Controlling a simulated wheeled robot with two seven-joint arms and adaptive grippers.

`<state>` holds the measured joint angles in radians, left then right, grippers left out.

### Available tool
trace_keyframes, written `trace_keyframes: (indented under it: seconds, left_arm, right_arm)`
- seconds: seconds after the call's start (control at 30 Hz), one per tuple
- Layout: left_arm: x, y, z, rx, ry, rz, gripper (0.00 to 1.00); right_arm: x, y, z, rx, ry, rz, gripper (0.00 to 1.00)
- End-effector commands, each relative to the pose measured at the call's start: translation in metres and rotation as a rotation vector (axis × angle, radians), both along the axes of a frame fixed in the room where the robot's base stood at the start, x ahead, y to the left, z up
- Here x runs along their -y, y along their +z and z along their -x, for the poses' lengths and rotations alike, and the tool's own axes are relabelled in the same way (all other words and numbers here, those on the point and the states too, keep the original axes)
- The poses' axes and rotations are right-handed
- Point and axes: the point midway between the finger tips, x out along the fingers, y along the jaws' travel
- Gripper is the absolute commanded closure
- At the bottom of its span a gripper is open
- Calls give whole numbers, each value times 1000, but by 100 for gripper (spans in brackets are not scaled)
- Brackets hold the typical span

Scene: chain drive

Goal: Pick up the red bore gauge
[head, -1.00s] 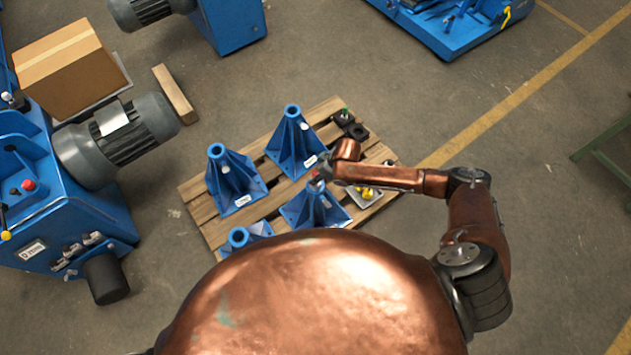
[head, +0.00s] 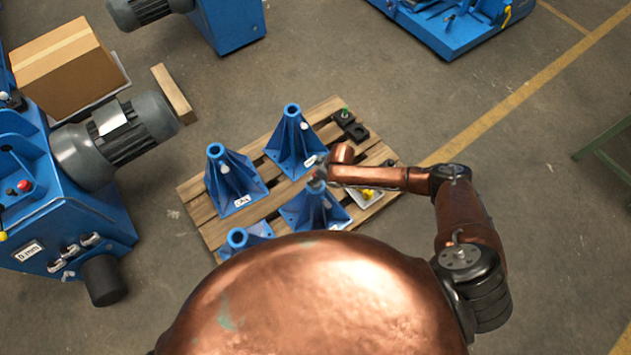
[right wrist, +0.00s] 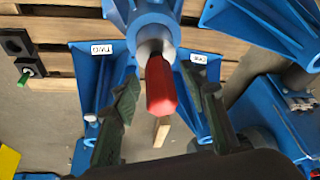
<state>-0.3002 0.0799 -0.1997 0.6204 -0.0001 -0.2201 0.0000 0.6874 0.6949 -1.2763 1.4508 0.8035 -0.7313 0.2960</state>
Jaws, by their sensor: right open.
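The red bore gauge (right wrist: 161,88) shows in the right wrist view as a red rounded handle standing out of the round top of a blue bracket (right wrist: 152,15). My right gripper (right wrist: 161,92) is open, with one dark finger on each side of the red handle and a gap visible on both sides. In the head view my right gripper (head: 318,180) is small and sits over the top of the near right blue bracket (head: 315,208); the gauge cannot be made out clearly there. My left gripper is not in view.
A wooden pallet (head: 192,190) carries several blue brackets close together. A grey tray (head: 372,198) with yellow parts and black blocks (head: 355,130) with a green-topped piece lie at its right side. A blue machine with a grey motor (head: 117,140) stands at left.

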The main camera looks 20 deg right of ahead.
Motion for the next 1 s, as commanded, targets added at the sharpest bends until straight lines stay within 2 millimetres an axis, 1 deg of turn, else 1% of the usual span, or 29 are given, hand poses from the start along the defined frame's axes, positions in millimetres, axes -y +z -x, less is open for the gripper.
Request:
trace_keyframes:
  seconds: [0.07,0.63,0.67,1.0]
  left_arm:
    - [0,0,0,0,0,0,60]
    - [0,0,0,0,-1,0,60]
    - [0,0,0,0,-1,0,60]
    - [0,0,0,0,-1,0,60]
  right_arm:
    - [0,1,0,0,0,0,60]
    - [0,1,0,0,0,0,99]
    - [0,1,0,0,0,0,100]
    - [0,0,0,-1,0,-1,100]
